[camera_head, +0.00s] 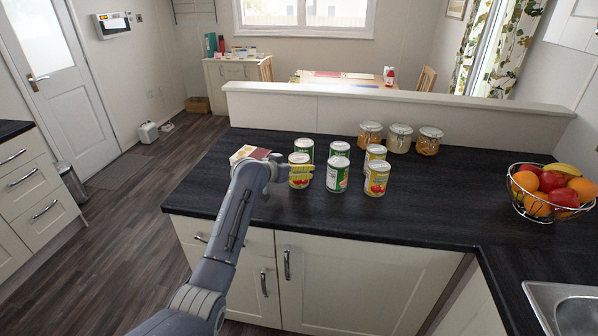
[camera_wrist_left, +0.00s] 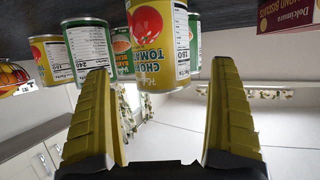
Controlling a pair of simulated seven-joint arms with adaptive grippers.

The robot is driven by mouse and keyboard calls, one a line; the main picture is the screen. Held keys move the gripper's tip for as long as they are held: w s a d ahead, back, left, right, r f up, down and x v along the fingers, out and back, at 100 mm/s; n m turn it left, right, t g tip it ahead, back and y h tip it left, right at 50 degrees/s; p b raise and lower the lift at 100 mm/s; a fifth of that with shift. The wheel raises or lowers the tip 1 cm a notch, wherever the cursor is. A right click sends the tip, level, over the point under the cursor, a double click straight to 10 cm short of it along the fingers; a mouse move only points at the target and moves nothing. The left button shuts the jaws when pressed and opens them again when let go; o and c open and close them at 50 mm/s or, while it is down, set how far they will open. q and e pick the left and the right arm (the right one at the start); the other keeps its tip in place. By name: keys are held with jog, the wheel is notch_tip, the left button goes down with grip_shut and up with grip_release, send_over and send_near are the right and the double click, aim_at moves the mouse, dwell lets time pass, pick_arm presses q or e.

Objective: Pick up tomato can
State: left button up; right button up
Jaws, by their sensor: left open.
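A yellow tomato can (camera_head: 299,183) with a red tomato on its label stands upright on the dark counter, at the front left of a group of cans. My left gripper (camera_head: 290,172) is at this can and covers part of it in the head view. In the left wrist view the chopped tomato can (camera_wrist_left: 158,45) fills the gap between the two yellow fingertips of the left gripper (camera_wrist_left: 160,75). The fingers are open, one on each side, with no clear contact. A second tomato can (camera_head: 376,180) stands at the front right of the group. My right gripper is not in view.
A green can (camera_head: 337,176) stands just right of the near tomato can, with more cans behind. A red and cream box (camera_head: 248,154) lies to the left. Glass jars (camera_head: 400,138) stand at the back; a fruit basket (camera_head: 552,190) is at right. The front counter is clear.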

pick_arm(q)
jog(key=shift+x, duration=2.1)
jog(key=shift+w+a, duration=0.1)
jog(key=shift+r, duration=0.1)
jog(key=c, duration=1.7)
